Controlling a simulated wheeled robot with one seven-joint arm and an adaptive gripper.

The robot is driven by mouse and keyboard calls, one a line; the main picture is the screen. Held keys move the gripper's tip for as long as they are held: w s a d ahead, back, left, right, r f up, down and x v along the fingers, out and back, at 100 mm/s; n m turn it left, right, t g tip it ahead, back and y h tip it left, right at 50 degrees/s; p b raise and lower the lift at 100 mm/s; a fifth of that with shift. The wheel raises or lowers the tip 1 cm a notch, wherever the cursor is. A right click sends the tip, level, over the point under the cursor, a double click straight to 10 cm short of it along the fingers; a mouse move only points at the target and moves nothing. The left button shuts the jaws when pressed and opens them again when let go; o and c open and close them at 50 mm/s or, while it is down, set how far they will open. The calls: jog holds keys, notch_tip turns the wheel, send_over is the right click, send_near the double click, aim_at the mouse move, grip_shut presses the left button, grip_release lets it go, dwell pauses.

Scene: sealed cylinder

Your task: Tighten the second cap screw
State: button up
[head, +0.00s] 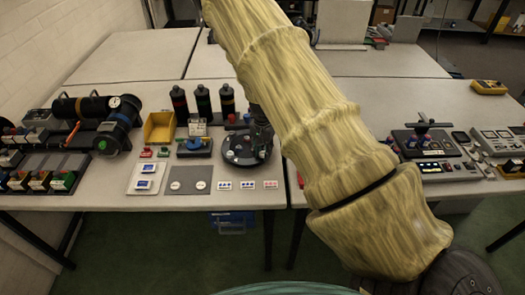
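A round dark disc-shaped fixture (238,152) sits near the front edge of the table, with small light and reddish spots on its top. Single cap screws are too small to tell apart in the head view. My gripper (262,138) is dark and points down over the right part of this fixture, partly hidden by my yellow-sleeved arm. I cannot tell whether it touches the fixture, whether its fingers are open or shut, or whether it holds anything. A black horizontal cylinder (88,107) with a round gauge (114,102) lies at the left.
Three dark bottles (203,102) and a yellow bin (159,128) stand behind and left of the fixture. Control boxes (425,140) stand right of my arm. The rear tables are largely clear.

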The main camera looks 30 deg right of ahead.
grip_shut()
jog(key=shift+m, duration=0.8)
jog(key=shift+o, duration=1.2)
grip_release()
